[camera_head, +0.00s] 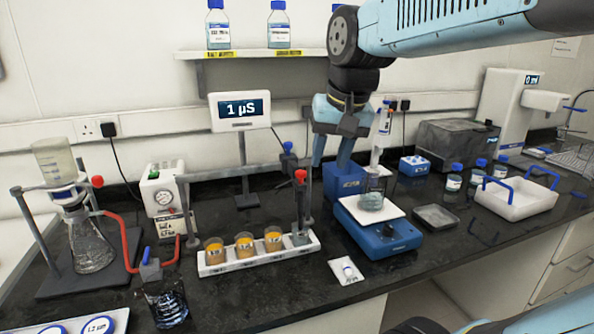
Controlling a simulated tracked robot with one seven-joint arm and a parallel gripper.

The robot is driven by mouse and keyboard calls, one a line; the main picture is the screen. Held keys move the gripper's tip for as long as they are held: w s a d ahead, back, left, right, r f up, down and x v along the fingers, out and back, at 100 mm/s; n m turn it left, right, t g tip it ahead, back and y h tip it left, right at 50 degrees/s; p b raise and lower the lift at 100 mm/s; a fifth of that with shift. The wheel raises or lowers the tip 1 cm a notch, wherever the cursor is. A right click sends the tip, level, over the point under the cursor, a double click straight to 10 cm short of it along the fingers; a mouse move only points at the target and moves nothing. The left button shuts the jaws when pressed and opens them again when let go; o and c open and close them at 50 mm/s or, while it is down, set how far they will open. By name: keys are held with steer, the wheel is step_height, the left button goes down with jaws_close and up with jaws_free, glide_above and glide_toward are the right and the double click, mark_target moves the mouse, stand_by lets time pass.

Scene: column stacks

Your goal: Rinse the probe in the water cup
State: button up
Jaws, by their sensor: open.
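A grey upright rod with a red top (300,192) stands at the right end of a white tray (258,262); it looks like the probe, but I cannot be sure. Its lower end is at a small clear cup (300,239), apparently the water cup; whether the tip is inside I cannot tell. My gripper (332,162) is open and points down, to the right of the rod, in front of the wall and near a blue box (343,183). It appears empty.
Several orange-filled cups (244,245) sit in the tray. A meter (240,110) reads 1 µS. A blue scale (378,236) bears a glass vessel (372,198). A flask stand (90,248) is left; a white basin (515,200) is right. The front middle bench is mostly clear.

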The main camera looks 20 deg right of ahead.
mark_target(301, 171)
steer(key=w+r+m+g, duration=0.2)
steer(key=w+r+m, duration=0.1)
steer(key=w, duration=0.4)
steer(key=w+r+m+g, duration=0.2)
steer(key=w+r+m, duration=0.1)
steer(key=w, duration=0.4)
steer(key=shift+h, duration=0.3)
steer(key=f, duration=1.4)
steer(key=shift+s+a+f, duration=0.15)
steer(key=shift+s+a, duration=0.05)
steer(key=shift+a, duration=0.2)
steer(key=shift+c, duration=0.2)
jaws_close()
